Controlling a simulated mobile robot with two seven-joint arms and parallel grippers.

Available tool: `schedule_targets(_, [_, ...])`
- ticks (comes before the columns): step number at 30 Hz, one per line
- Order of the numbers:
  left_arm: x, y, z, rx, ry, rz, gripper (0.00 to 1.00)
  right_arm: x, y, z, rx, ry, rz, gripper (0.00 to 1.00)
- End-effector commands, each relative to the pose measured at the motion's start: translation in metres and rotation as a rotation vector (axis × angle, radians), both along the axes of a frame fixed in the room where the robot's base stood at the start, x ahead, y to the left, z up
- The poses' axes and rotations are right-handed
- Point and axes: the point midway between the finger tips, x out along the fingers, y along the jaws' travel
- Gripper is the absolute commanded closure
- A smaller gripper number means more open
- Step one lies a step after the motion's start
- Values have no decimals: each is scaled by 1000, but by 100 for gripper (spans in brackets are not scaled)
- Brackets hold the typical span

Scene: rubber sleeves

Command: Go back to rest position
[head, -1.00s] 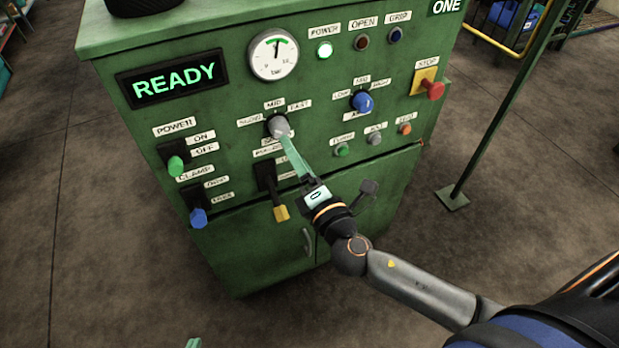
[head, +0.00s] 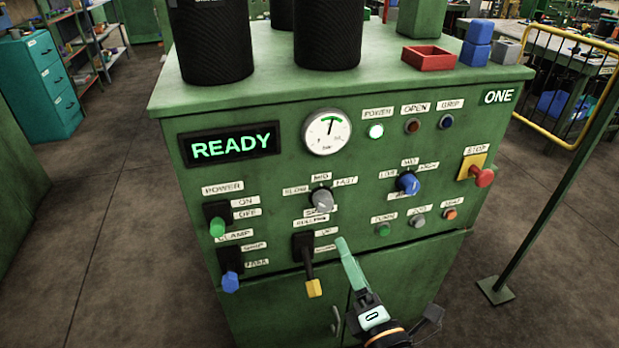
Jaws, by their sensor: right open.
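My right gripper (head: 352,268) is in front of the lower part of the green machine cabinet (head: 285,100), below the grey speed knob (head: 321,200) and right of the yellow-tipped lever (head: 312,286). Its pale green fingers point up and slightly left, they are open, and nothing shows between them. The gripper is apart from the grey knob. The rest of my right arm is cut off by the bottom edge. My left gripper is not in view.
The display (head: 231,145) reads READY and the power lamp (head: 376,131) glows. Black rubber sleeves (head: 212,45), a red tray (head: 428,57) and blue blocks (head: 477,43) stand on top. A green post (head: 540,200) rises at right. Floor is clear at left.

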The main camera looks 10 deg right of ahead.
Motion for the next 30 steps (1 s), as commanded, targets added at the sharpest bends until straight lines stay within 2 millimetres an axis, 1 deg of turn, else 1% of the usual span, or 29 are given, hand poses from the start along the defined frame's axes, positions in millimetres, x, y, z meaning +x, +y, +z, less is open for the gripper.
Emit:
schedule_targets(2, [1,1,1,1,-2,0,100,0,0,-1,6,4,0,20])
schedule_targets(5, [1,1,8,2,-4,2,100,0,-2,-8,66,54,-3,20])
schedule_targets(8, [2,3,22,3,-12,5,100,-3,-6,-29,221,177,-15,20])
schedule_targets(10, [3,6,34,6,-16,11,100,-10,-9,-51,390,293,-37,20])
schedule_targets(12, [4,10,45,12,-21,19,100,-22,-10,-75,589,415,-75,20])
schedule_targets(14, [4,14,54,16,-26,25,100,-35,-10,-94,768,509,-117,20])
schedule_targets(15, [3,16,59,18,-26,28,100,-45,-10,-106,888,564,-152,20])
schedule_targets(18, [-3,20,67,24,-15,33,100,-71,-8,-130,1190,680,-254,20])
schedule_targets(21, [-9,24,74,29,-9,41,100,-96,-6,-146,1461,750,-364,20])
schedule_targets(24, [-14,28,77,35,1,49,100,-115,-5,-156,1669,780,-458,20])
schedule_targets(27, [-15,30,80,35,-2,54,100,-127,-5,-162,1802,787,-521,20])
schedule_targets(30, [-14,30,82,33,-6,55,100,-132,-4,-165,1863,789,-549,20])
